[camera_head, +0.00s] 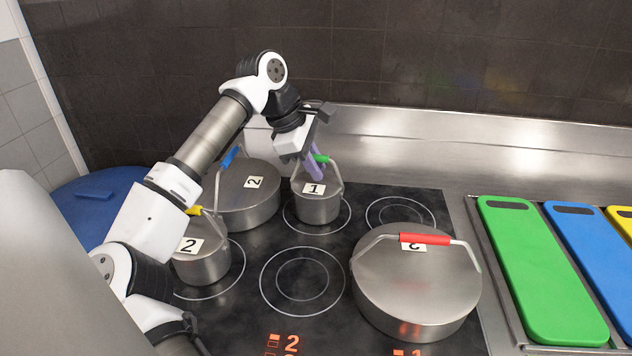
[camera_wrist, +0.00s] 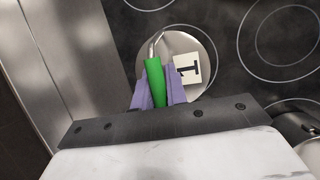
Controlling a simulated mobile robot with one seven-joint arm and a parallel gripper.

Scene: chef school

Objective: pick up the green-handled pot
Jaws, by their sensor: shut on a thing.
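The green-handled pot (camera_head: 318,206) is a small steel pot with a lid label reading 1. It stands on a back burner ring of the black cooktop. Its green handle (camera_wrist: 155,82) rises over the lid on a metal bail. My gripper (camera_head: 318,163) comes down from above, and its purple fingers are shut on the green handle. In the wrist view my gripper (camera_wrist: 158,90) has a finger on each side of the handle, with the label (camera_wrist: 187,68) beside it. The pot's far side is partly hidden in the wrist view.
A blue-handled pot (camera_head: 247,205) stands close on the left, with a yellow-handled pot (camera_head: 203,265) in front of it. A large red-handled pot (camera_head: 415,290) is at the front right. A steel backsplash (camera_head: 420,150) runs behind. Colored boards (camera_head: 545,275) lie at the right.

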